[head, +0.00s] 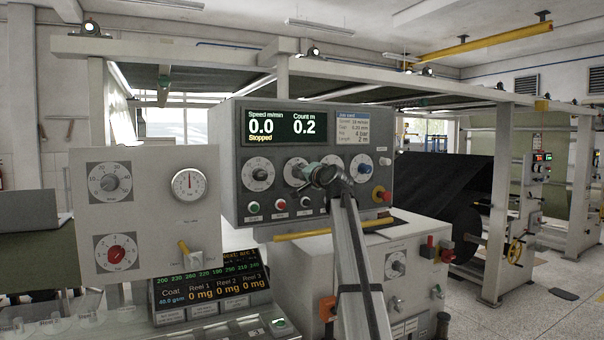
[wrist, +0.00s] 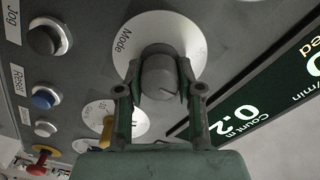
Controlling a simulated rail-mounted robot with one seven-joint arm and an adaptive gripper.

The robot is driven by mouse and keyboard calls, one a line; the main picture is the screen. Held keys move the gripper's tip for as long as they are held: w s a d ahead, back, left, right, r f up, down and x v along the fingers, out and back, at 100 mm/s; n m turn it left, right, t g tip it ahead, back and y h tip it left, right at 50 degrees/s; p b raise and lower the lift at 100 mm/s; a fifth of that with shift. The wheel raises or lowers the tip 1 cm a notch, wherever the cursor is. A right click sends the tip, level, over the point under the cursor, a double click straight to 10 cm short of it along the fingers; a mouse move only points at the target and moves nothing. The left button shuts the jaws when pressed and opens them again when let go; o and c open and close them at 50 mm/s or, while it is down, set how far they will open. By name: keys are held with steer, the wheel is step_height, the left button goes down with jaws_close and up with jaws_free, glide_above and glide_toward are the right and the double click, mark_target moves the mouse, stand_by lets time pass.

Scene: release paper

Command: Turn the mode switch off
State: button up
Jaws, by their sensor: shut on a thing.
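The mode switch is a round grey knob (wrist: 158,76) on a white dial marked "Mode" (wrist: 146,36) in the wrist view. My gripper (wrist: 160,82) is shut on it, with one finger on each side of the knob. In the head view my gripper (head: 314,173) is at the front of the grey control panel (head: 228,165), and it hides much of the dial (head: 294,172) behind it. I cannot read which position the knob points to. The panel's display (head: 287,126) reads speed 0.0, count 0.2 and "Stopped".
In the wrist view a black Jog button (wrist: 47,39), a blue Reset button (wrist: 43,98) and a dial with a yellow handle (wrist: 106,131) are close by. In the head view a red knob (head: 380,194) is right of my gripper, and a yellow bar (head: 335,229) runs below the panel.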

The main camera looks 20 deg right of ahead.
steer(key=shift+r, duration=0.1)
stand_by(0.3)
steer(key=o, duration=1.2)
steer(key=shift+s, duration=0.1)
steer(key=s, duration=1.1)
steer(key=shift+s+d, duration=0.25)
steer(key=shift+s, duration=0.15)
